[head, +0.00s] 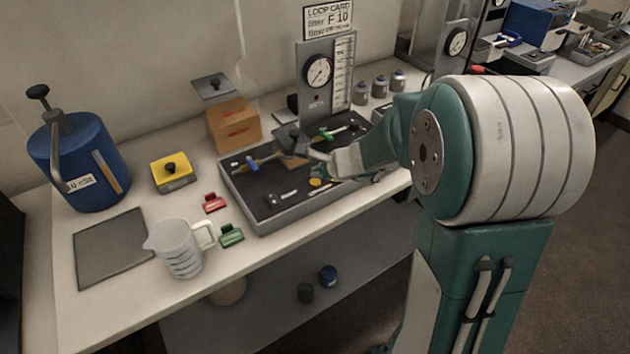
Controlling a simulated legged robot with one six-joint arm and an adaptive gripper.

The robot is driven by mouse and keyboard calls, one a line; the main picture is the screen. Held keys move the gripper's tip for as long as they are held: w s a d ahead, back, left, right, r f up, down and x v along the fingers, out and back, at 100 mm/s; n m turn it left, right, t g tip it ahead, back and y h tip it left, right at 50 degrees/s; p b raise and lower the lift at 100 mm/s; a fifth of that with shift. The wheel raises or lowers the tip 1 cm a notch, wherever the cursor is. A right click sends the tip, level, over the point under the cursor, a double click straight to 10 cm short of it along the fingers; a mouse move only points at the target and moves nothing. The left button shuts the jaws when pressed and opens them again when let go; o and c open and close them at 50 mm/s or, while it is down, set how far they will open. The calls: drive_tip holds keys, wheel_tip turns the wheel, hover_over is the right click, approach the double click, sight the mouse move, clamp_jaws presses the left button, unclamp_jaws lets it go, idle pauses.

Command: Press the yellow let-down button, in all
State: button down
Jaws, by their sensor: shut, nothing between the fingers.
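A small round yellow button (316,183) shows on the dark panel of a grey-rimmed tray (262,227) on the bench. My gripper (323,172) is over this panel, just above and to the right of the yellow button in the picture. It is shut and empty. I cannot tell whether its tips touch the button. My arm comes in from the right and hides the tray's right part. The panel also carries a blue-handled valve (252,164), a green-handled valve (331,132) and a small grey fitting (281,197).
A dial gauge board (318,72) stands behind the tray. A brown box (235,126), a yellow box with a black knob (172,172), a blue cylinder (85,165), a clear jug (176,249) and red and green clips (231,236) stand left.

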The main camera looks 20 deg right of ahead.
sight(317, 183)
drive_tip(key=shift+r, duration=2.5)
drive_tip(key=shift+s+a+r, duration=0.1)
drive_tip(key=shift+s+r, duration=0.05)
drive_tip(key=shift+s, duration=0.05)
drive_tip(key=s+r+n+g+h, duration=0.1)
drive_tip(key=s+r+n+h, duration=0.1)
drive_tip(key=s+n, duration=0.8)
drive_tip(key=s+r+n+g+h, duration=0.1)
drive_tip(key=s+r+n, duration=0.4)
drive_tip(key=s+n, duration=0.6)
drive_tip(key=s+h, duration=0.1)
drive_tip(key=s, duration=0.5)
drive_tip(key=shift+r+h, duration=0.3)
